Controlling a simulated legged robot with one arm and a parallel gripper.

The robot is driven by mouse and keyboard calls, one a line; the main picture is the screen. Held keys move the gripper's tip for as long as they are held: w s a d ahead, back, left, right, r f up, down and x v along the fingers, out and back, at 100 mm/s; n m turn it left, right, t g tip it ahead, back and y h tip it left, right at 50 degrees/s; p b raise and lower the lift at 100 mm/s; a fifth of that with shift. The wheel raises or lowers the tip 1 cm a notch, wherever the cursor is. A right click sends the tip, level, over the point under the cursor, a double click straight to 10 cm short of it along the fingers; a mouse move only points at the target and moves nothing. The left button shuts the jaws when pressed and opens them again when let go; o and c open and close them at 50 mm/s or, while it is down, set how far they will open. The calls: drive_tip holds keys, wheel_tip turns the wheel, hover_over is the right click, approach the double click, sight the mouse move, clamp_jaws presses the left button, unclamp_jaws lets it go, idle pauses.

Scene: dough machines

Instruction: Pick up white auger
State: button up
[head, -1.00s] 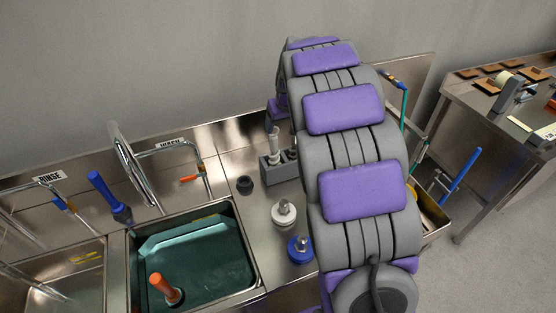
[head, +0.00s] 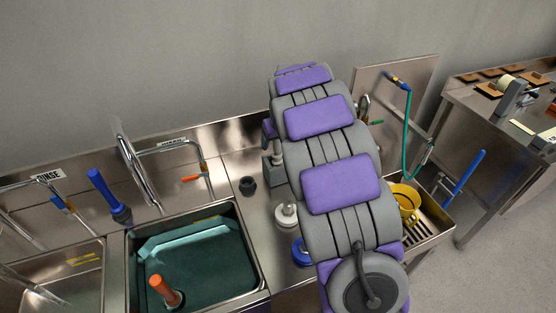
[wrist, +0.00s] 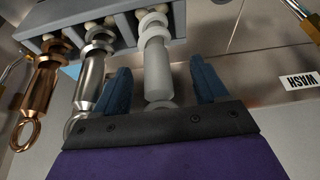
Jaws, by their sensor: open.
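The white auger (wrist: 155,65) hangs from a grey rack (wrist: 122,30) in the wrist view, with its ringed end partly hidden behind my gripper's edge. A silver auger (wrist: 90,80) and a copper auger (wrist: 43,85) hang to its left in the same rack. My gripper (wrist: 163,85) is open, with one blue finger on each side of the white auger and visible gaps to both. In the head view my arm hides the gripper and part of the rack (head: 271,172).
In the head view, a sink (head: 195,265) with an orange-handled tool (head: 164,291) lies at left. White (head: 285,217) and blue (head: 300,254) round parts stand on the counter beside my arm. A yellow part (head: 405,203) lies in the basin at right.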

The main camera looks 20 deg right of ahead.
drive_tip(key=shift+a, duration=0.35)
drive_tip(key=shift+c, duration=1.2)
drive_tip(key=shift+d, duration=0.7)
drive_tip(key=c, duration=0.4)
drive_tip(key=shift+d, duration=0.15)
drive_tip(key=c, duration=0.3)
drive_tip(key=shift+a, duration=0.6)
clamp_jaws()
drive_tip(key=shift+d+r, duration=0.1)
